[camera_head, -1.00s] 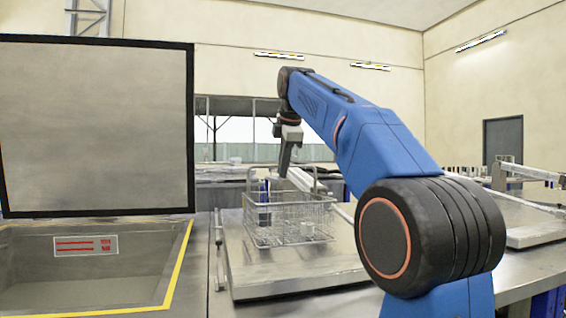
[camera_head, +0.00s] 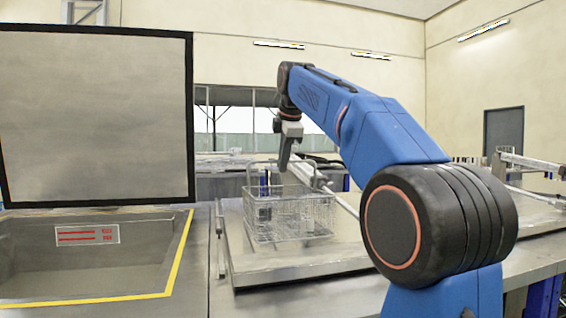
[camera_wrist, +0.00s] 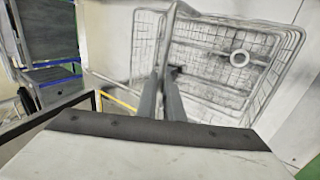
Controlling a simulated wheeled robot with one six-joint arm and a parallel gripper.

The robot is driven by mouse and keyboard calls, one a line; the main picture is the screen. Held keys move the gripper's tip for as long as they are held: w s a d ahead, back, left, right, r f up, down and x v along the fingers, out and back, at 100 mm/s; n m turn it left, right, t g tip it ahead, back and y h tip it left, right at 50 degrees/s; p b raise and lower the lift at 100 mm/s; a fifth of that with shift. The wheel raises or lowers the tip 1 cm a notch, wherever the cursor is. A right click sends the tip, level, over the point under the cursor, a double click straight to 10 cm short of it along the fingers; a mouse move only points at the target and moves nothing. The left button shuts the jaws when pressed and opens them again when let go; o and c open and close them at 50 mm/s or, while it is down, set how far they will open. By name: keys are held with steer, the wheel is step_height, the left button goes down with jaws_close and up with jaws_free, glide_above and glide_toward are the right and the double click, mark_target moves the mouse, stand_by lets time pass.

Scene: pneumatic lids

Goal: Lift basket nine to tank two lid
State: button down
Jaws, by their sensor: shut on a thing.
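A wire mesh basket (camera_head: 290,215) hangs from or stands below my gripper (camera_head: 287,165), over a flat metal tank lid (camera_head: 300,262) in the head view. Whether its bottom touches the lid cannot be told. In the wrist view my gripper (camera_wrist: 166,85) is shut on a bar at the near side of the basket (camera_wrist: 215,65). No readable number shows on the basket or the lid.
An open tank (camera_head: 85,260) with a yellow edge and a raised dark-framed lid (camera_head: 95,120) stands at the left. Another flat lid (camera_head: 535,215) with a metal arm is at the right. A rod runs behind the basket.

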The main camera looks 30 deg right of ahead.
steer(key=shift+f, duration=0.3)
stand_by(0.4)
steer(key=c, duration=1.8)
jaws_free()
steer(key=shift+v, duration=8.7)
steer(key=shift+s, duration=0.15)
